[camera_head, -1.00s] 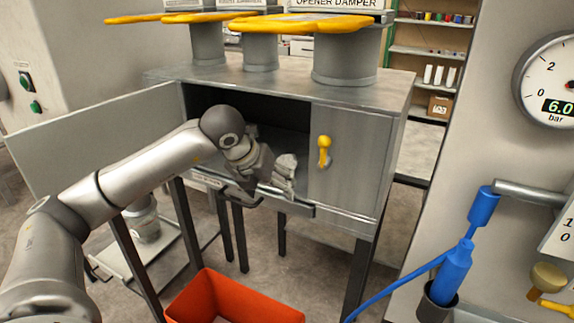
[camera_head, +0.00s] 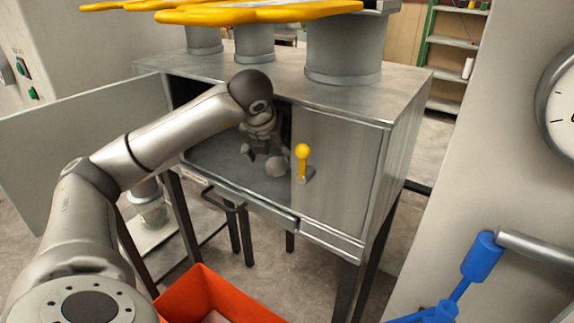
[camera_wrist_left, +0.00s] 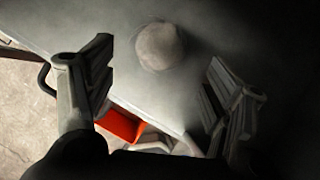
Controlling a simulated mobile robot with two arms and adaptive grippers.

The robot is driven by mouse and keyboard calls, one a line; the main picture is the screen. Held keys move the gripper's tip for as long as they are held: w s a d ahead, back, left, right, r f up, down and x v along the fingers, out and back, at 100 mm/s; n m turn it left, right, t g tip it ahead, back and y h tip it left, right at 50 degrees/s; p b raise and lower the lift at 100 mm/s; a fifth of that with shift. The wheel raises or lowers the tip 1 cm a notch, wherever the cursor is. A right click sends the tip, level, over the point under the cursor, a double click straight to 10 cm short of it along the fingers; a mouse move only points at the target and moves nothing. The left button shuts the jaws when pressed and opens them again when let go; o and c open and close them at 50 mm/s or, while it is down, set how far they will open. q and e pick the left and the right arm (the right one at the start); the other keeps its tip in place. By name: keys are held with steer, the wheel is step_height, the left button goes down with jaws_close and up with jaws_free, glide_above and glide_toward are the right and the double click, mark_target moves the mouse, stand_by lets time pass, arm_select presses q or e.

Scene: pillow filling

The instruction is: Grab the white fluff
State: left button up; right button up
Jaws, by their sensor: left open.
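The white fluff (camera_wrist_left: 159,46) is a small pale round ball on the grey floor of the open metal cabinet (camera_head: 345,175). In the head view the fluff (camera_head: 277,167) shows as a pale lump just beside my gripper. My left gripper (camera_head: 261,154) reaches inside the cabinet opening, over its floor. In the left wrist view its two fingers (camera_wrist_left: 160,72) are wide apart, with the fluff ahead in the gap between them and nothing held. My right gripper is not in view.
The cabinet door (camera_head: 85,140) stands open at the left. A yellow handle (camera_head: 303,160) sits on the closed front panel, right of the opening. An orange bin (camera_head: 250,308) stands on the floor below. Metal cylinders with yellow tops (camera_head: 343,48) stand on the cabinet.

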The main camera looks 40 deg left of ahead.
mark_target(275, 163)
arm_select(q)
steer(key=shift+w+a+f, duration=0.1)
steer(key=shift+w+f, duration=0.05)
steer(key=shift+f, duration=0.3)
steer(key=shift+a+f+b, duration=0.1)
steer(key=shift+f+b, duration=0.15)
steer(key=shift+b, duration=0.05)
steer(key=b+x, duration=0.2)
steer(key=x, duration=0.3)
steer(key=shift+w+a+f, duration=0.1)
steer(key=shift+w+f, duration=0.1)
steer(key=shift+f, duration=0.05)
steer(key=c, duration=1.1)
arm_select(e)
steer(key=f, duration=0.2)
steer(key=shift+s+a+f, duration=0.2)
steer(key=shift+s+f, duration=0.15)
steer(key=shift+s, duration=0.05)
